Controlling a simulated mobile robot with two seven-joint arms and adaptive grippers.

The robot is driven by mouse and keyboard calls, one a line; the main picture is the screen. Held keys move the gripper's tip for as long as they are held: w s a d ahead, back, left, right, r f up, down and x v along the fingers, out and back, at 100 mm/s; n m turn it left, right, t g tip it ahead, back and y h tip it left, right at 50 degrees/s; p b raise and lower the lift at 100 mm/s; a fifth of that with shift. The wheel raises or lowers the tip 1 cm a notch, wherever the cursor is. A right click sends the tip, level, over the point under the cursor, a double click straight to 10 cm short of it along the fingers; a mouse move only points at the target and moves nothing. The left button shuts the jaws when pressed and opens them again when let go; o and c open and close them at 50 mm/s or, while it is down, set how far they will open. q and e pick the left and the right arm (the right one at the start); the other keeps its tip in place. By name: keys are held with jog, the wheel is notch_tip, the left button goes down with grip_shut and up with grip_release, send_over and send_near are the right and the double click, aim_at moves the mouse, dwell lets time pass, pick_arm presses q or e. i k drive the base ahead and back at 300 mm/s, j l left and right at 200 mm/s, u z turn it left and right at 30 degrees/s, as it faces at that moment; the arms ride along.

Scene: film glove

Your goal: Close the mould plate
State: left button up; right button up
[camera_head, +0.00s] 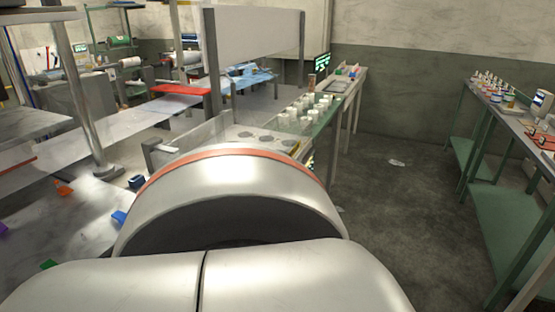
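I cannot pick out the mould plate for certain. A large pale upright panel (256,32) stands between dark posts above the work line. A flat red piece (180,89) lies on the clear film (160,108) to its left. A big white, rounded link with an orange band, which looks like part of my own arm, fills the lower middle and hides what lies behind it. Neither gripper is in view.
A bench (345,88) with several white cups and a screen stands right of the panel. A green-framed shelf (490,140) with small items runs along the right. Open grey floor (405,215) lies between them. A metal table with small coloured blocks is at left.

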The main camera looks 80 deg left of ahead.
aim_at(79, 224)
jog(key=l+u, duration=0.15)
jog(key=u, duration=3.75)
